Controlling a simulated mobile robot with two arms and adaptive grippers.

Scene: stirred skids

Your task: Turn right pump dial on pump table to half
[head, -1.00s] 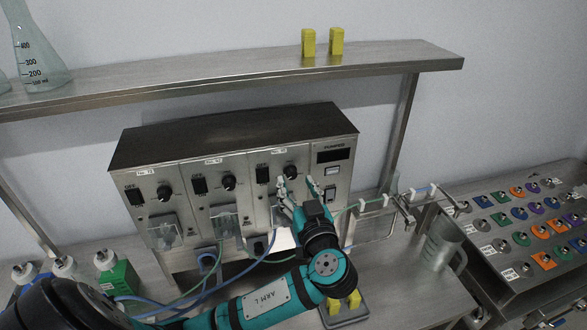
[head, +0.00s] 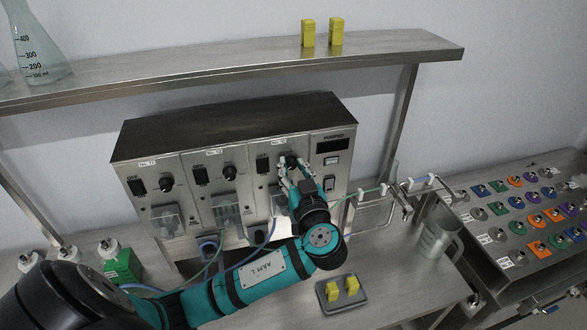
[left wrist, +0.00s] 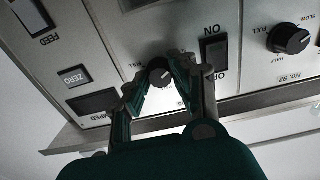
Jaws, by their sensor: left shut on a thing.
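The pump unit (head: 330,190) is a metal box with a dark top on the pump table (head: 400,280). Its right pump dial (left wrist: 160,72) is a small black knob with a pale pointer mark. My left gripper (head: 291,164) reaches up to it from below, its two fingers shut on the knob's sides. The left gripper (left wrist: 160,76) partly hides the dial and the scale around it, so I cannot read its setting. The right gripper is not in view.
The middle dial (head: 229,172) and left dial (head: 165,185) sit further left, beside black switches. Blue and green tubes run below. A grey tray (head: 345,308) with yellow blocks and a clear beaker (head: 436,240) stand on the table. A metal shelf (head: 240,75) hangs above.

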